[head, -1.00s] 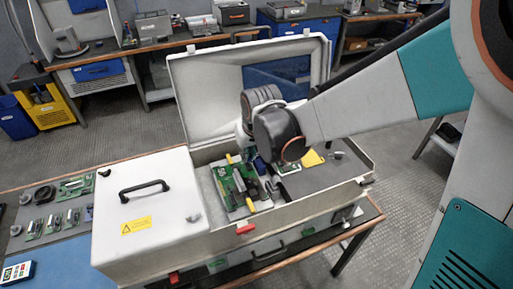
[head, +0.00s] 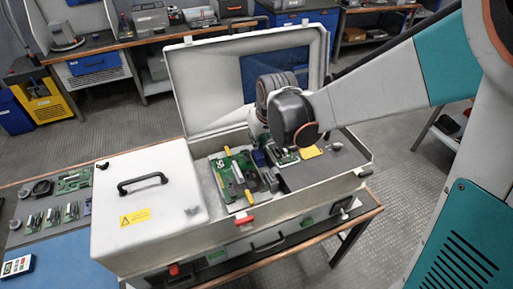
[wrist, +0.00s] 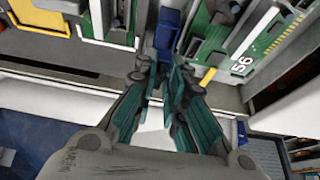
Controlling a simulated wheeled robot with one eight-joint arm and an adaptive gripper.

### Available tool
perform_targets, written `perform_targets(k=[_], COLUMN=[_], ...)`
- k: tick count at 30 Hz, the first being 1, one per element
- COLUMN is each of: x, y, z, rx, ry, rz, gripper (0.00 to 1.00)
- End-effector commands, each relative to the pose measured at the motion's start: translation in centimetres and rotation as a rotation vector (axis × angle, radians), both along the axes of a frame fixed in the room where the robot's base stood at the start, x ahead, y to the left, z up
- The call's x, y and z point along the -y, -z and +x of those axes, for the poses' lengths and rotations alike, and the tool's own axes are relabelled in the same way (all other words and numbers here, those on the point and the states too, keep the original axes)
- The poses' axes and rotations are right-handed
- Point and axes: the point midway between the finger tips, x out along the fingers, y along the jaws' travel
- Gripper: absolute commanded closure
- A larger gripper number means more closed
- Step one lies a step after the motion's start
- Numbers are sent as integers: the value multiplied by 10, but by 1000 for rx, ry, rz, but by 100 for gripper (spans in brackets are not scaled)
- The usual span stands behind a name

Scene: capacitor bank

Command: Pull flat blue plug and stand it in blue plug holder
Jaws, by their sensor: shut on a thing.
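In the wrist view my gripper (wrist: 166,75) has its teal fingers close together on the lower part of a blue piece (wrist: 168,32), which looks like the flat blue plug. The piece stands next to a green board marked 56 (wrist: 240,66). I cannot tell whether it is seated or free. A dark blue part (head: 259,157) shows beside the green circuit board (head: 234,176) in the case. I cannot make out the blue plug holder for certain.
The case's raised lid (head: 215,85) stands behind my wrist. A closed white cover with a black handle (head: 143,183) lies to the left. A yellow piece (head: 310,152) lies on the grey panel at right. The case walls bound the space around my gripper.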

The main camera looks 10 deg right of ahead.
Motion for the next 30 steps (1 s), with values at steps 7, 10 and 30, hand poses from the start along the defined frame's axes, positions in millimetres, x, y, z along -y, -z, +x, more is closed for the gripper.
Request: perform_targets(k=[7, 10, 30], x=[0, 0, 0], y=[0, 1, 19], z=[0, 0, 0], rx=[0, 0, 0], ry=[0, 0, 0], rz=[0, 0, 0], gripper=[100, 100, 100])
